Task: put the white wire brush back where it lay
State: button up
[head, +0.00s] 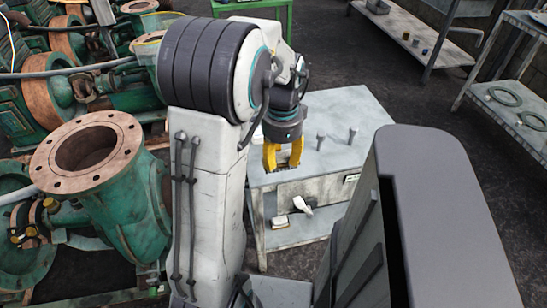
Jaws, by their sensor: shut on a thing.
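My gripper (283,157), with yellow fingers, points down over the left part of the grey workbench top (350,112). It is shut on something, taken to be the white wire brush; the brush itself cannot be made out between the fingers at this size. Whether the held thing touches the bench top cannot be told. Two upright grey pegs stand on the top to the right of the gripper, the nearer one (320,141) and the farther one (351,137).
White items (302,206) show at the bench's lower shelf (300,232). Green pumps with brown flanges (88,152) crowd the left. A shelf rack (512,105) with ring-shaped parts stands at the right. Dark floor (440,105) is free between bench and rack.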

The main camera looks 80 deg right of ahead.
jog(key=w+d+f+p, duration=0.1)
jog(key=d+f, duration=0.1)
jog(key=d, duration=0.1)
jog(key=w+d+f+p, duration=0.1)
jog(key=d+f, duration=0.1)
jog(key=d, duration=0.1)
jog(key=w+d+f, duration=0.1)
jog(key=d+f, duration=0.1)
jog(key=d, duration=0.2)
jog(key=shift+w+f+p, duration=0.15)
jog(key=shift+w+p, duration=0.05)
jog(key=shift+p, duration=0.2)
jog(key=shift+f+p, duration=0.4)
jog(key=shift+f, duration=1.6)
jog(key=shift+f, duration=0.1)
jog(key=o, duration=1.2)
jog(key=shift+w+d+r+b, duration=0.1)
jog(key=shift+r+b, duration=0.2)
jog(key=shift+r, duration=5.85)
